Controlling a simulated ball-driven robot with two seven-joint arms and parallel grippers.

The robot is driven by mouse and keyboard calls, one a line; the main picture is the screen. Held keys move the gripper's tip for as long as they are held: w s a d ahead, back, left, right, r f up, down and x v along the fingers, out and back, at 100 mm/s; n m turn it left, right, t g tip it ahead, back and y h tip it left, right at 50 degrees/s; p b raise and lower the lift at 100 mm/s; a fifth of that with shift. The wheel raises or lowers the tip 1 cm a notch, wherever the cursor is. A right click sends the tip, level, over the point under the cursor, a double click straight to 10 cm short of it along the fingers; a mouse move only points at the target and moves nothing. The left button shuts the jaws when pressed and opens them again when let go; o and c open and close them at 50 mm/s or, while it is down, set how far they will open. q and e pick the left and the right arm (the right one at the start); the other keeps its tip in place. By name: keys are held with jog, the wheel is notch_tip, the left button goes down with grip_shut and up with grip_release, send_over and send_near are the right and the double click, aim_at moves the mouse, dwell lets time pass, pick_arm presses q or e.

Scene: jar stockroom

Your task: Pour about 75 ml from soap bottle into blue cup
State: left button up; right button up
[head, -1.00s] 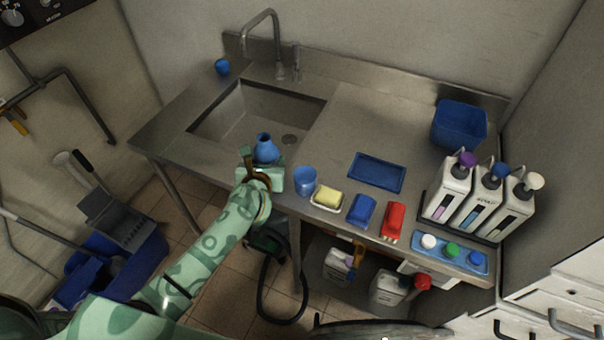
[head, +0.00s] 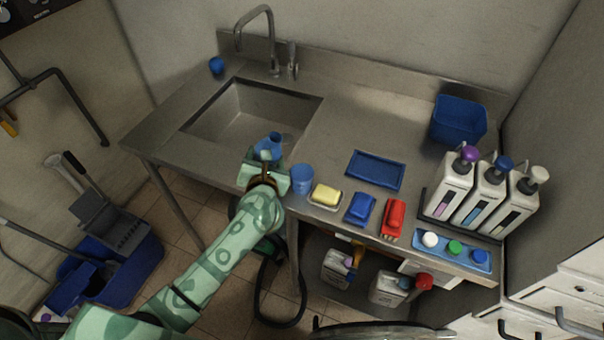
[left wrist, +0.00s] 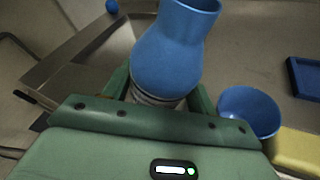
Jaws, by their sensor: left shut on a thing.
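The soap bottle is a blue, round-bodied bottle (head: 267,149) with an open flared neck. My left gripper (head: 266,168) is shut on its lower part at the counter's front edge, left of the blue cup. The bottle leans to the right, its mouth up and towards the cup's side. In the left wrist view the bottle (left wrist: 168,62) fills the middle between the fingers. The blue cup (head: 303,179) stands upright on the counter, close right of the gripper; it also shows in the left wrist view (left wrist: 248,110). No liquid stream shows. My right gripper is not in view.
Right of the cup are a yellow sponge (head: 326,195) on a dish, a blue block (head: 360,209) and a red one (head: 393,217). A blue tray (head: 376,171) lies behind. The sink (head: 245,120) is behind the bottle. Pump bottles (head: 483,198) stand at right.

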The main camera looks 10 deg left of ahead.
pick_arm(q)
jog(key=shift+d+f+m+t+y+b, duration=0.15)
jog(key=shift+d+m+t+y+b, duration=0.15)
jog(key=shift+m+y+b, duration=0.15)
jog(key=shift+r+m, duration=0.35)
jog(key=shift+r, duration=0.1)
jog(key=shift+d+r, duration=0.15)
jog(key=shift+r, duration=0.1)
jog(key=shift+r+m+t+y, duration=0.4)
jog(key=shift+r+m, duration=0.2)
jog(key=shift+m, duration=0.3)
jog(key=shift+a+f+m+t+y+b, duration=0.25)
jog(key=shift+a+f+m+t+b, duration=0.2)
jog(key=shift+m+b, duration=0.5)
jog(key=shift+r, duration=0.4)
jog(key=shift+a+r+m+t+b, duration=0.2)
jog(key=shift+r+m+t+b, duration=0.15)
jog(key=shift+m, duration=0.3)
notch_tip(320, 180, down, 3)
jog(key=m+b, duration=0.1)
jog(key=b, duration=0.2)
jog(key=shift+a, duration=0.1)
jog(key=shift+w+f+m+t+b, duration=0.1)
jog(key=shift+f+m+t+b, duration=0.3)
jog(key=shift+b, duration=0.3)
jog(key=shift+r+p, duration=0.55)
jog(key=shift+r, duration=0.25)
jog(key=shift+d+m, duration=0.2)
jog(key=shift+m, duration=0.2)
jog(key=shift+t, duration=0.3)
